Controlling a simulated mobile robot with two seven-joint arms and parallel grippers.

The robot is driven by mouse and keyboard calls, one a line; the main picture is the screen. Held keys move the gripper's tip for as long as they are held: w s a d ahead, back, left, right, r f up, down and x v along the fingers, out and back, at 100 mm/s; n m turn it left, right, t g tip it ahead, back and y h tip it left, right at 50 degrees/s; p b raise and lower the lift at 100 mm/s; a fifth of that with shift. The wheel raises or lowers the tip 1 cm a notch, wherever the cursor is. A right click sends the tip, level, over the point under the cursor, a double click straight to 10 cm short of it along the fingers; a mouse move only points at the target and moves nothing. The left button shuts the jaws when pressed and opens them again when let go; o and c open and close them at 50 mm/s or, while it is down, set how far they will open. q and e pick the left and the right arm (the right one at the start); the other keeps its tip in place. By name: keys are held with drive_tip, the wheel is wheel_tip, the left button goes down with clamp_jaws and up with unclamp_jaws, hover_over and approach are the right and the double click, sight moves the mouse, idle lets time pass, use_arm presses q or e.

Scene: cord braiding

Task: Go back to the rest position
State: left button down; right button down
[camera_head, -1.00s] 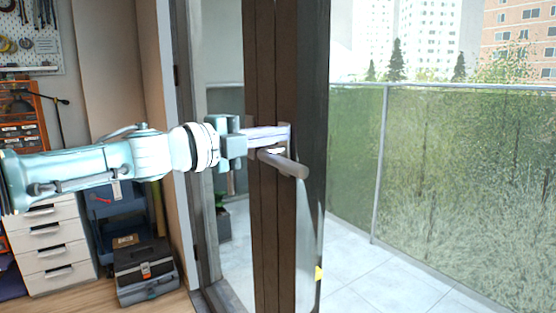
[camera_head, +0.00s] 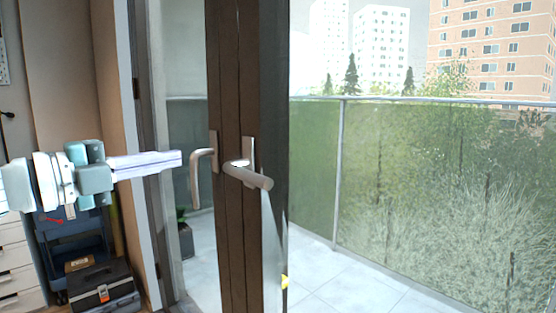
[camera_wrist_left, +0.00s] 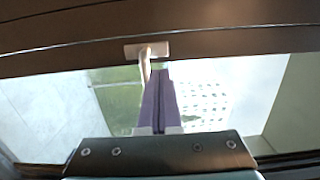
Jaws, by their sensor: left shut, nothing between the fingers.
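My left gripper (camera_head: 178,160) comes in from the left in the head view. Its fingers are shut with nothing between them, pointing right at the brown balcony door frame. A bent door handle (camera_head: 197,178) is just right of the fingertips, and a second handle (camera_head: 250,176) sticks out from the frame's near side. In the left wrist view the shut purple-grey fingers (camera_wrist_left: 160,75) point up at the dark frame, with a pale handle (camera_wrist_left: 146,60) beside their tips. I cannot tell whether they touch it. My right gripper is not in view.
The brown door frame (camera_head: 240,90) stands upright in the middle. A tiled balcony with a glass railing (camera_head: 400,100) lies beyond it. A toolbox (camera_head: 102,285) and white drawers (camera_head: 15,262) stand on the floor at the lower left.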

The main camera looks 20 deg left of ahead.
use_arm(q)
drive_tip(key=s+d+n+g+y+p, duration=0.3)
drive_tip(key=s+d+n+g+p, duration=0.55)
drive_tip(key=s, duration=0.55)
drive_tip(key=s+d+n+g+y+p, duration=0.3)
drive_tip(key=s+d+n+g+p, duration=0.2)
drive_tip(key=s+d+n+p, duration=0.6)
drive_tip(key=s+a+r+p, duration=0.1)
drive_tip(key=r+p, duration=1.7)
drive_tip(key=s+a+r+p, duration=0.1)
drive_tip(key=a+r+p, duration=0.1)
drive_tip(key=r+p, duration=1.6)
drive_tip(key=shift+a, duration=0.15)
drive_tip(key=shift+n, duration=0.25)
